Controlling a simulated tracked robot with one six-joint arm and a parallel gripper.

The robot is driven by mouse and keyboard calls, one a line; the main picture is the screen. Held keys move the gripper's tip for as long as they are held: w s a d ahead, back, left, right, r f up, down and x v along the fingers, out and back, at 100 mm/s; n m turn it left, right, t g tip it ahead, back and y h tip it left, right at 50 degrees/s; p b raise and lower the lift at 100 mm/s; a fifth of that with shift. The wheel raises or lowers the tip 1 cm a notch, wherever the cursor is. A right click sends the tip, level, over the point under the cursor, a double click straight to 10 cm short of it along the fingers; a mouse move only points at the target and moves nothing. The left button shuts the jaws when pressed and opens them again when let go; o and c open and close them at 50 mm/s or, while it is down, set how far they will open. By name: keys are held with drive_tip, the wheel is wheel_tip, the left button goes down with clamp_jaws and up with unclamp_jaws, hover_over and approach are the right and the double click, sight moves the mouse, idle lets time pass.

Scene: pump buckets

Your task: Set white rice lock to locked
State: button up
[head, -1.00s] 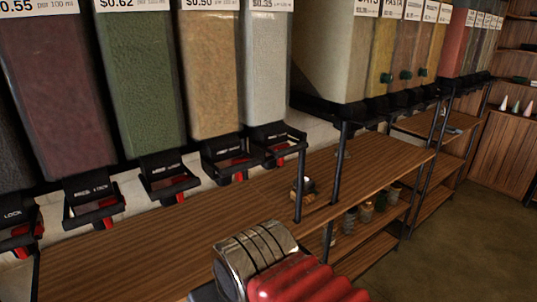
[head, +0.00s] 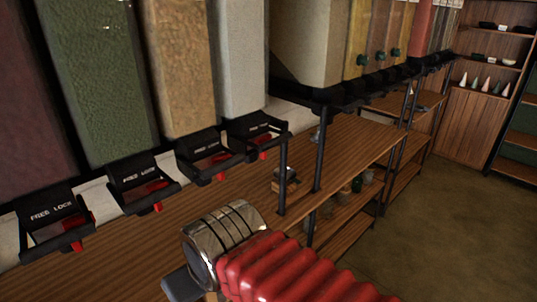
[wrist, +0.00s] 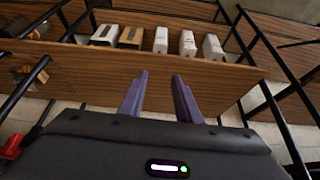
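A dispenser with pale white contents (head: 238,60) hangs at the right end of the near row in the head view. Its name label is out of view, so I cannot confirm that it is the white rice. Below it is a black lock frame (head: 253,126) with a red lever (head: 264,154); its setting is too small to tell. My gripper (wrist: 160,75) shows two purple fingers, apart and empty, in the wrist view, away from the dispenser locks. In the head view my red and metal arm is low in the middle, and the fingers are not clearly visible.
A wooden counter (head: 345,150) runs under the dispensers, with black posts (head: 317,150) near its edge. Jars (head: 357,183) stand on the shelf below. More dispensers (head: 385,40) hang farther right. Open floor (head: 440,220) lies at right. Several pale boxes (wrist: 161,40) show in the wrist view.

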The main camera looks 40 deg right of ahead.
drive_tip(key=w+d+r+m+t+y, duration=0.15)
drive_tip(key=w+d+m+y, duration=0.35)
drive_tip(key=m, duration=0.7)
drive_tip(key=w+d+m+t+y, duration=0.2)
drive_tip(key=w+d+m+t, duration=0.1)
drive_tip(key=d+m, duration=0.65)
drive_tip(key=s+d+r+m+t+h, duration=0.3)
drive_tip(key=d+m+t, duration=0.1)
drive_tip(key=d+m, duration=0.3)
drive_tip(key=s+d+r+m+t+h, duration=0.3)
drive_tip(key=d+m, duration=0.4)
drive_tip(key=d, duration=0.4)
drive_tip(key=shift+r+t+h, duration=0.3)
drive_tip(key=shift+r+t, duration=0.15)
drive_tip(key=shift+r, duration=0.1)
drive_tip(key=w, duration=1.3)
drive_tip(key=shift+w+a, duration=0.15)
drive_tip(key=shift+w, duration=0.2)
